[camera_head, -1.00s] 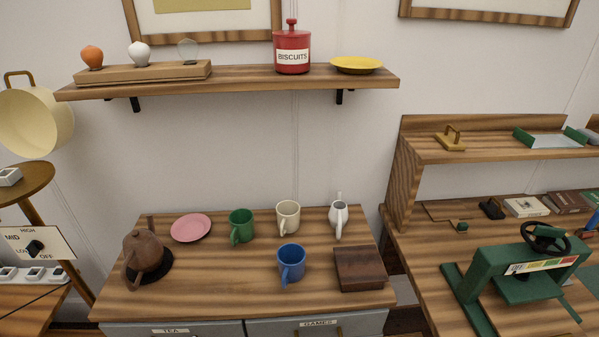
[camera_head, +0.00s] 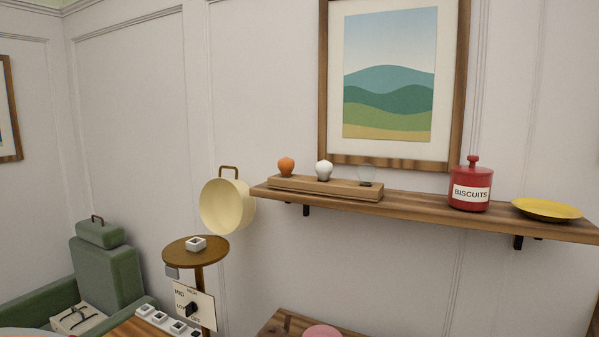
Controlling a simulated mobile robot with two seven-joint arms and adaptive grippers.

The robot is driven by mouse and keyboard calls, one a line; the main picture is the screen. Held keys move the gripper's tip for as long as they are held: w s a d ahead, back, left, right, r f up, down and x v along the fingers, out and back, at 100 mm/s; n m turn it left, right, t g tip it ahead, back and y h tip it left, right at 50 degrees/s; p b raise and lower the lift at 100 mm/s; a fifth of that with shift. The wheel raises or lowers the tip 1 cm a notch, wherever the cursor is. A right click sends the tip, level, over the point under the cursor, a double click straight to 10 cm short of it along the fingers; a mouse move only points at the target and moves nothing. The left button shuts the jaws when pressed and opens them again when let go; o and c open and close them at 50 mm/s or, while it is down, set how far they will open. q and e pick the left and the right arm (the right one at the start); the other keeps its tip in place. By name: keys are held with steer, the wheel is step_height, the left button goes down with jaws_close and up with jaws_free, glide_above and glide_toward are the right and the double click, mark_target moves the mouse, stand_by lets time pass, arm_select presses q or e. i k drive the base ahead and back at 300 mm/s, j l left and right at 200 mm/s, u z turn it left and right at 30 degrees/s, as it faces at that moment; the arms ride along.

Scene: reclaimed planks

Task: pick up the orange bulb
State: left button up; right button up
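The orange bulb (camera_head: 286,166) stands upright at the left end of a wooden bulb holder (camera_head: 330,188) on the wall shelf (camera_head: 420,209). A white bulb (camera_head: 324,170) stands in the middle of the holder and a clear bulb (camera_head: 366,175) at its right end. Neither of my grippers shows in this view, so their state and distance from the bulb cannot be seen.
A red biscuit tin (camera_head: 470,186) and a yellow plate (camera_head: 547,209) stand farther right on the shelf. A green armchair (camera_head: 105,270) is at lower left.

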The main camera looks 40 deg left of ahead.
mark_target(286, 165)
steer(key=u, duration=1.9)
steer(key=i+j+z, duration=0.1)
steer(key=j, duration=0.2)
